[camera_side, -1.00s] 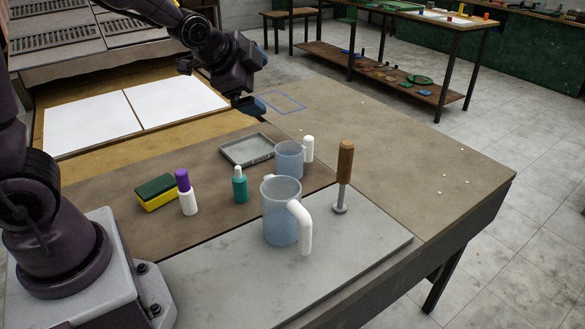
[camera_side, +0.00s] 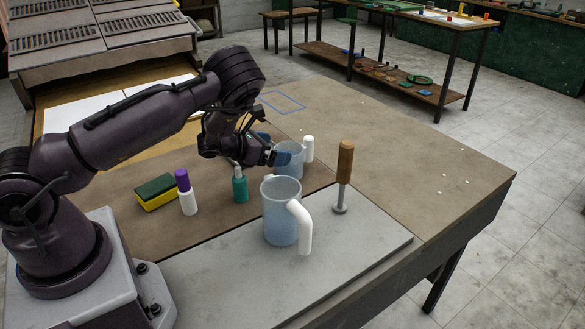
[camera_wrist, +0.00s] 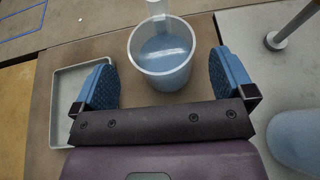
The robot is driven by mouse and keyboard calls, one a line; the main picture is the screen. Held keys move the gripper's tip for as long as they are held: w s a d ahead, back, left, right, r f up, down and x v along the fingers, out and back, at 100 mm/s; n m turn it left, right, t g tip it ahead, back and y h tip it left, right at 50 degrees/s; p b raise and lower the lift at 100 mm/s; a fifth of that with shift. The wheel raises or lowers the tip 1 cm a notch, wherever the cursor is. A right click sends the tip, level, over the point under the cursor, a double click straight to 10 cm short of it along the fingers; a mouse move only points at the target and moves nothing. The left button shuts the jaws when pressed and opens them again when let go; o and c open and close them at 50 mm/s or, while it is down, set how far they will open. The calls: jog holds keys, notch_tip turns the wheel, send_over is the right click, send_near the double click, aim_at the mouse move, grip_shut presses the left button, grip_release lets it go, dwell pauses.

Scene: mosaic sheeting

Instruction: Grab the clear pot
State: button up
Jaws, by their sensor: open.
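Two clear, bluish pots with white handles stand upright. The smaller clear pot (camera_side: 290,163) is on the brown worktop, and in the wrist view (camera_wrist: 163,50) it lies ahead between my fingers, its handle pointing away. My gripper (camera_side: 272,148) is open and empty beside it, on its left in the side view; the wrist view also shows my gripper (camera_wrist: 163,72), with blue pads either side of the pot's near part. I cannot tell whether a pad touches it. The larger clear pot (camera_side: 280,215) stands on the grey slab, and part of it shows in the wrist view (camera_wrist: 296,140).
A grey tray (camera_wrist: 57,118) lies left of the smaller pot. A teal bottle (camera_side: 240,187), a purple-capped bottle (camera_side: 188,197) and a sponge (camera_side: 156,194) stand nearby. A wooden-handled tool (camera_side: 345,165) stands on the grey slab (camera_side: 340,255). The worktop's right side is mostly clear.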

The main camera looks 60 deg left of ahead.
aim_at(301, 150)
jog(key=shift+x, duration=2.5)
jog(key=shift+c, duration=0.2)
jog(key=c, duration=1.1)
jog(key=shift+c, duration=0.9)
jog(key=shift+r, duration=0.1)
